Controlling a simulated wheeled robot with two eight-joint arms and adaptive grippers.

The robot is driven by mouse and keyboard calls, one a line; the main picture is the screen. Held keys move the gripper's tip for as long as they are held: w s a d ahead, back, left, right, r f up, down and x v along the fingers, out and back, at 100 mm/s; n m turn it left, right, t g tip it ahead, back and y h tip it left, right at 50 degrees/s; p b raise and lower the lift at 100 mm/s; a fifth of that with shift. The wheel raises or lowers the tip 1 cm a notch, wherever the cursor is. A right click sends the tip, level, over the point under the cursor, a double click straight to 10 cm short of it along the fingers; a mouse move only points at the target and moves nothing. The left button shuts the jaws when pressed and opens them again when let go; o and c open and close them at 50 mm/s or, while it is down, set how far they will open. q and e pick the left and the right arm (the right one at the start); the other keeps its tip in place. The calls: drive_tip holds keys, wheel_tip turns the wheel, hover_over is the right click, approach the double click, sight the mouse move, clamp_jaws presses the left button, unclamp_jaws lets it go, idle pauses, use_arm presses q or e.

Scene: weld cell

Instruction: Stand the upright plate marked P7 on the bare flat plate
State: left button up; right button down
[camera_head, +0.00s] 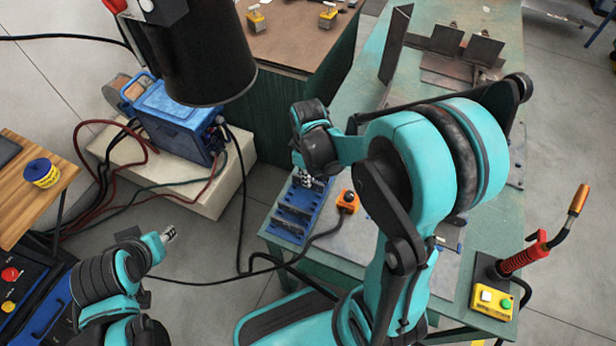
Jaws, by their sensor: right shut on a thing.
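My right gripper (311,184) points down at the far end of a blue rack (289,229) on the near part of the green table. It is shut on a plate at the rack; the plate is mostly hidden by the gripper, and no P7 mark is legible. Other dark plates (294,214) sit in the rack's slots. At the back of the table, two small upright plates (447,40) (484,50) stand by brown flat plates (446,68). I cannot tell which flat plate is the bare one. My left gripper (170,234) is away from the table, over the floor; its fingers are too small to judge.
A tall dark plate (396,44) stands on the green table (355,92). A red torch (524,254) and a yellow button box (492,298) are at the right. A blue welder (176,120) stands left.

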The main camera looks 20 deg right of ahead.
drive_tip(key=shift+r+p, duration=2.3)
drive_tip(key=shift+r, duration=0.85)
